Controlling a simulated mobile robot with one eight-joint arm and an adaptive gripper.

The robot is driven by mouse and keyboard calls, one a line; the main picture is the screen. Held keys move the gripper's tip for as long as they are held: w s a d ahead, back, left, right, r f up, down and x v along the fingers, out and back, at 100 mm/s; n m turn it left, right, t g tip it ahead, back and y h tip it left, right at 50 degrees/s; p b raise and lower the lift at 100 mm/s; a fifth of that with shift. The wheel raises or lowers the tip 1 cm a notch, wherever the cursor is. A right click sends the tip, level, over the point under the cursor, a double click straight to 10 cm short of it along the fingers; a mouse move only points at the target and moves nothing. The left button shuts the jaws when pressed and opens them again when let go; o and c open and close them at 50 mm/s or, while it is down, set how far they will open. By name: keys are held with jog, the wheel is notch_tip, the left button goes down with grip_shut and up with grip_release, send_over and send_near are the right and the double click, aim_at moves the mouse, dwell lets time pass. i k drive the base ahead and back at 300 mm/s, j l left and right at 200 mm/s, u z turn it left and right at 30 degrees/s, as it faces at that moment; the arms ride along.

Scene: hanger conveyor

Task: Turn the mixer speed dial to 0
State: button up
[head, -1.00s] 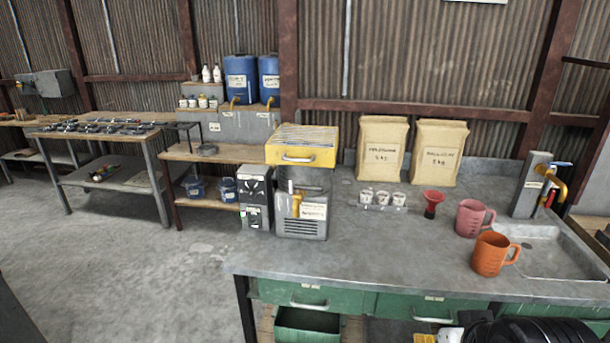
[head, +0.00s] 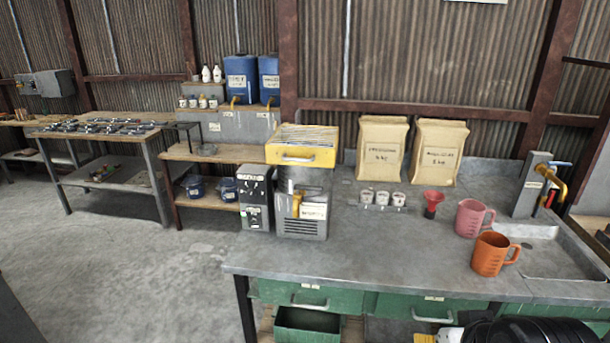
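A grey machine with a yellow drawer-like top (head: 300,155) stands at the left end of the grey workbench. Its lower body (head: 302,228) has vent slots, a yellow part and a white label. Beside it on the left is a dark control box (head: 256,190) with pale markings and what look like dials. Which one is the mixer speed dial, and where it points, is too small to tell. My gripper's fingers do not show; a black, rounded part at the bottom right edge looks like part of my arm.
On the grey workbench (head: 400,255) stand an orange jug (head: 490,256), a pink jug (head: 470,219), a red funnel (head: 432,204), small white cups (head: 382,199) and two paper sacks (head: 380,150). A sink with a tap (head: 555,180) is at right. The bench's front middle is clear.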

aim_at(250, 193)
jog(key=j+u, duration=0.15)
jog(key=j, duration=0.25)
jog(key=i+j+u, duration=0.15)
jog(key=j, duration=0.25)
jog(key=i+j+u, duration=0.15)
jog(key=j, duration=0.25)
